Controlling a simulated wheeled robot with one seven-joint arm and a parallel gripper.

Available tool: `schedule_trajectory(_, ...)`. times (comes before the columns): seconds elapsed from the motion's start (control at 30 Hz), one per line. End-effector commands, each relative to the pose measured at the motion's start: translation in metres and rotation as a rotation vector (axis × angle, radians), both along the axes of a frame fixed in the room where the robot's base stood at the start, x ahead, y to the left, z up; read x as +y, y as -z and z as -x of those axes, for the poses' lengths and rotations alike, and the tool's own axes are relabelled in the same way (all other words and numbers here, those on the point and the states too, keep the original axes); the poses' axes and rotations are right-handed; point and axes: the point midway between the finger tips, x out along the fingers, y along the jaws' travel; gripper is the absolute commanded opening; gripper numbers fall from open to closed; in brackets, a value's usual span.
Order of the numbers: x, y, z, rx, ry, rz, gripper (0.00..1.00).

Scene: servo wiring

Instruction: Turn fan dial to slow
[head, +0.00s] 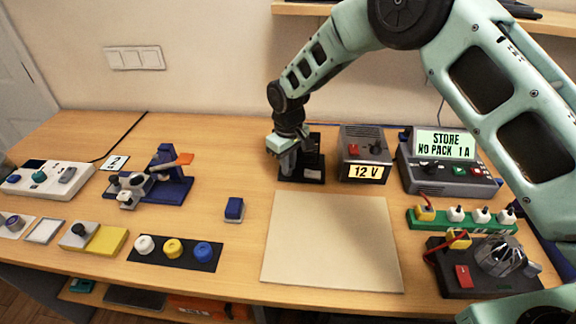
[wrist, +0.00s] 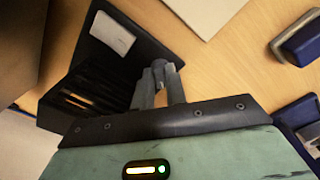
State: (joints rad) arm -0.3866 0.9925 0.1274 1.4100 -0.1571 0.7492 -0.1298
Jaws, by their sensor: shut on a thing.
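The fan appears to be the black unit (head: 312,178) at the back middle of the table, with a slatted housing (wrist: 92,97) and a flat base carrying a white label (wrist: 112,32) in the wrist view. My gripper (head: 289,168) reaches down at the unit's left side. In the wrist view, my gripper (wrist: 163,72) is shut on a small grey-blue knob (wrist: 163,65) beside the base, which looks like the dial. The fingers cover most of it. Its pointer and any slow mark cannot be made out.
A grey supply box reading 12 V (head: 364,150) stands close to the right of the fan. A beige mat (head: 333,240) lies in front. A blue block (head: 234,209) sits to the front left.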

Motion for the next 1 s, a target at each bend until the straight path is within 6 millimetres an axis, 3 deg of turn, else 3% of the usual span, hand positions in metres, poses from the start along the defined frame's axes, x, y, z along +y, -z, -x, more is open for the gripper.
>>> schedule_trajectory(0.3,-0.0005,-0.0009,-0.0014,-0.002,-0.135,-0.001,0.0)
schedule_trajectory(0.87,-0.0004,-0.0014,-0.0014,-0.002,-0.17,-0.001,0.0)
schedule_trajectory(0.9,-0.0004,-0.0014,-0.0014,-0.002,-0.17,-0.001,0.16)
schedule_trajectory(0.97,-0.0004,-0.0014,-0.0014,-0.002,-0.169,-0.001,0.33)
schedule_trajectory(1.0,-0.0004,-0.0012,-0.0012,-0.002,-0.169,-0.001,0.35)
